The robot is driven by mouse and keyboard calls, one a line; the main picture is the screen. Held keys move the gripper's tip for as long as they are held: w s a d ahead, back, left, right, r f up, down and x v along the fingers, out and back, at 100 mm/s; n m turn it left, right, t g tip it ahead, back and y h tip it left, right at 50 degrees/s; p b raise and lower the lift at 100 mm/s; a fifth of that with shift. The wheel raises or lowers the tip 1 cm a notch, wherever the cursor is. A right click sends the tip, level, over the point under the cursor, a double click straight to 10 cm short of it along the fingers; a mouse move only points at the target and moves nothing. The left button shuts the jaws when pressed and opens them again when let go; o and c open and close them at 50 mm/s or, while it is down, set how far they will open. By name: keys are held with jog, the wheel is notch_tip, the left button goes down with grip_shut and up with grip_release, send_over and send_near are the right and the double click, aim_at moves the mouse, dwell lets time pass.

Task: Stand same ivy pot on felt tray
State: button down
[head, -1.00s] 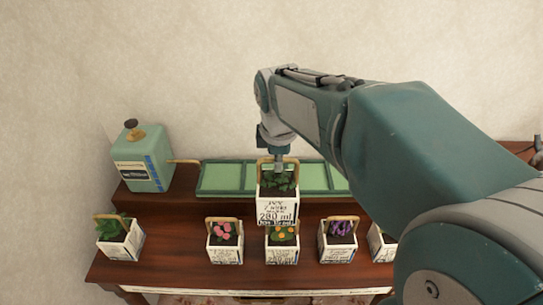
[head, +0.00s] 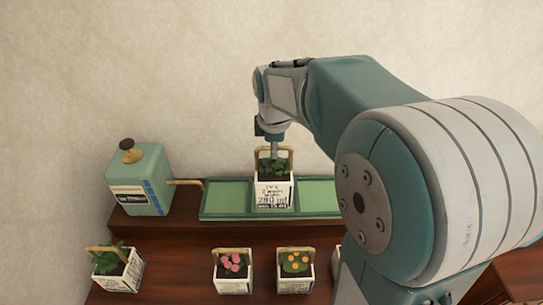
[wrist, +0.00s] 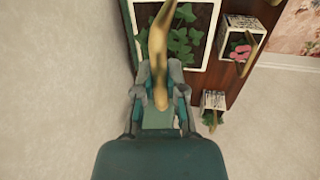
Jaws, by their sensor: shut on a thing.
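The ivy pot (head: 273,195) is a white square pot with black lettering, dark green leaves and a wooden hoop handle. In the head view it is upright at the middle of the green felt tray (head: 226,198), in front of the wall. I cannot tell whether its base touches the tray. My gripper (head: 274,152) is above the pot, shut on its handle. In the wrist view my gripper (wrist: 160,95) closes around the wooden handle (wrist: 158,60), with the ivy leaves and white rim beyond. The tray's right end is hidden behind my arm.
A green can (head: 140,182) with a brass spout stands left of the tray. On the lower shelf are a leafy pot (head: 118,270), a pink-flowered pot (head: 233,271) and an orange-flowered pot (head: 295,271). My arm hides the right side.

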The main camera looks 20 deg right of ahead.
jog(key=w+d+f, duration=0.3)
jog(key=w+f, duration=0.3)
jog(key=f, duration=0.4)
jog(key=shift+w, duration=0.4)
jog(key=c, duration=0.7)
grip_release()
